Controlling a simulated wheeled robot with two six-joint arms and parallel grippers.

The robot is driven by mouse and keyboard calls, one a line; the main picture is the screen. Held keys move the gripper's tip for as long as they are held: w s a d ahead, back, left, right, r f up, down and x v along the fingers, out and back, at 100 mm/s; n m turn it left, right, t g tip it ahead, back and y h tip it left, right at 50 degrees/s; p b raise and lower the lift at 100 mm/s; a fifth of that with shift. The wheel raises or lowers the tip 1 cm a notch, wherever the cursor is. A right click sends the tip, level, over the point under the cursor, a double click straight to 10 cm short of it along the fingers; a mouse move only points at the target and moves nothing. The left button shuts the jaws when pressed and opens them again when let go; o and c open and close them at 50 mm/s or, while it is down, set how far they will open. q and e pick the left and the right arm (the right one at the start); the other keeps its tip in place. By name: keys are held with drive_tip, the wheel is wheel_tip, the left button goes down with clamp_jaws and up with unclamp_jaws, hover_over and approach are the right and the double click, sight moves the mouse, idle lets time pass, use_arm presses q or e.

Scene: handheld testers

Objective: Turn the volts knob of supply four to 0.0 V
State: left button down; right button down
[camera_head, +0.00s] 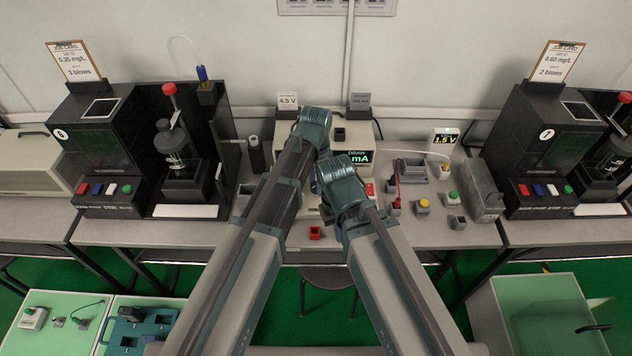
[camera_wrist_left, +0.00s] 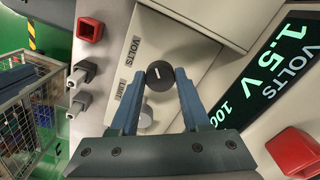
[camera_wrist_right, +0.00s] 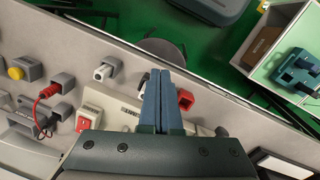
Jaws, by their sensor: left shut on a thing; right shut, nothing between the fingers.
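The power supply (camera_head: 358,135) stands on the bench in the middle of the head view, mostly hidden behind my arms. In the left wrist view its display (camera_wrist_left: 270,72) reads 1.5 V. The black volts knob (camera_wrist_left: 160,84), with a white pointer line, sits beside the printed word VOLTS. My left gripper (camera_wrist_left: 161,80) is shut on this knob, one finger on each side. A grey knob (camera_wrist_left: 146,116) by the LIMIT label lies just behind it. My right gripper (camera_wrist_right: 160,75) is shut and empty above the bench front. Which supply number this is cannot be read.
A red socket (camera_wrist_left: 90,30) and grey plugs (camera_wrist_left: 78,101) are near the knob. A red switch (camera_wrist_right: 82,124) and a red lead (camera_wrist_right: 46,92) lie near my right gripper. Black testers (camera_head: 100,150) stand at both sides.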

use_arm(q)
drive_tip(key=n, duration=0.5)
drive_tip(key=shift+n, duration=2.4)
drive_tip(key=shift+c, duration=1.9)
unclamp_jaws()
drive_tip(key=shift+r, duration=0.1)
wheel_tip(320, 180, up, 14)
drive_tip(key=p, duration=1.3)
drive_tip(key=shift+f+p, duration=0.2)
drive_tip(key=shift+p, duration=0.2)
